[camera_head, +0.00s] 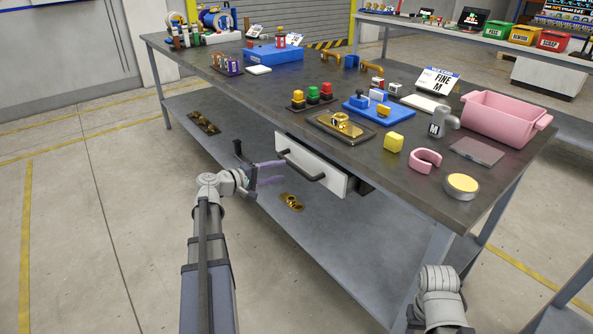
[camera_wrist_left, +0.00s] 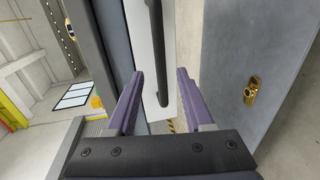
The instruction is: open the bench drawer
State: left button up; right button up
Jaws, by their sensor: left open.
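My left gripper (camera_head: 277,172) is open beside the left end of the handle, with purple fingers. In the left wrist view, the open left gripper (camera_wrist_left: 160,75) faces the white drawer front (camera_wrist_left: 151,112), and the black handle (camera_wrist_left: 153,40) shows between the fingertips. I cannot tell whether they touch it. My right arm shows at the lower right, but its gripper does not.
A lower shelf (camera_head: 330,235) holds a brass part (camera_head: 291,201). The floor left of the bench is clear.

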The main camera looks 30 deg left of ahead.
aim_at(295, 165)
pick_arm(q)
jog(key=b+x, duration=0.1)
jog(key=x, duration=0.6)
jog(key=shift+w+d+f, duration=0.15)
jog(key=shift+c, duration=0.2)
grip_shut()
dwell(1.0)
